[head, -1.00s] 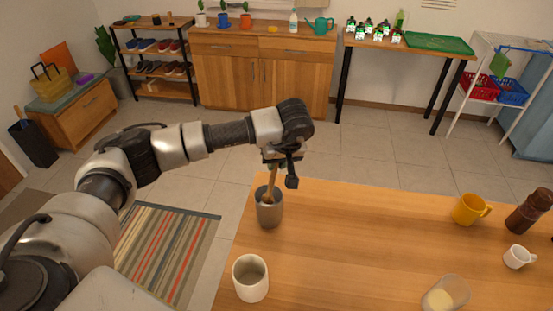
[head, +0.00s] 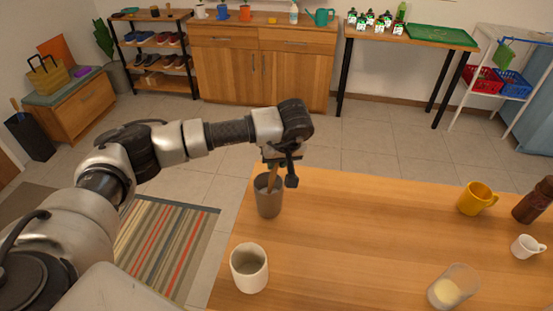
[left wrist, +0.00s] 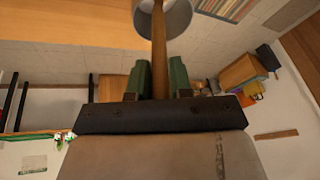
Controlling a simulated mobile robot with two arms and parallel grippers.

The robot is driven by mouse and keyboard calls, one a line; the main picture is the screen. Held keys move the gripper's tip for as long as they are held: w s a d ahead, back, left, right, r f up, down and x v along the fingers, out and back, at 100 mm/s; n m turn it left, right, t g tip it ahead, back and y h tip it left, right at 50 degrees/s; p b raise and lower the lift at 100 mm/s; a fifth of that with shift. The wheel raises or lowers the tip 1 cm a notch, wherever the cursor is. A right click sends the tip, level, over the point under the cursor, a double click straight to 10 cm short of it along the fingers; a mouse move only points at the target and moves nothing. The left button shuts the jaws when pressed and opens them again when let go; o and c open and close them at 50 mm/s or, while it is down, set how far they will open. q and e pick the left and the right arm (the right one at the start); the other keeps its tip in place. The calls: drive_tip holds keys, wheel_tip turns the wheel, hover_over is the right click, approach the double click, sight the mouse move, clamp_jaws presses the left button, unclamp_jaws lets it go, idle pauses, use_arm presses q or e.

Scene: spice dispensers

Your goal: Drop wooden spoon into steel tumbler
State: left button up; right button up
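The steel tumbler (head: 268,203) stands upright near the far left corner of the wooden table in the head view. My left gripper (head: 273,162) is just above it, pointing down. The wooden spoon (head: 272,181) runs tilted from my gripper into the tumbler's mouth; its lower end is hidden inside. In the left wrist view the green fingers of my left gripper (left wrist: 160,76) are on both sides of the spoon's handle (left wrist: 159,45), close against it. The tumbler's rim (left wrist: 180,27) shows around the spoon there. My right gripper is not in view.
A cream cup (head: 249,268) stands on the table (head: 350,235) in front of the tumbler. The table's middle is clear.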

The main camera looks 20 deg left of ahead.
use_arm(q)
drive_tip(key=o, duration=0.4)
drive_tip(key=shift+o, duration=0.2)
drive_tip(key=b+v, duration=0.2)
drive_tip(key=v, duration=0.9)
drive_tip(key=shift+a+f, duration=0.1)
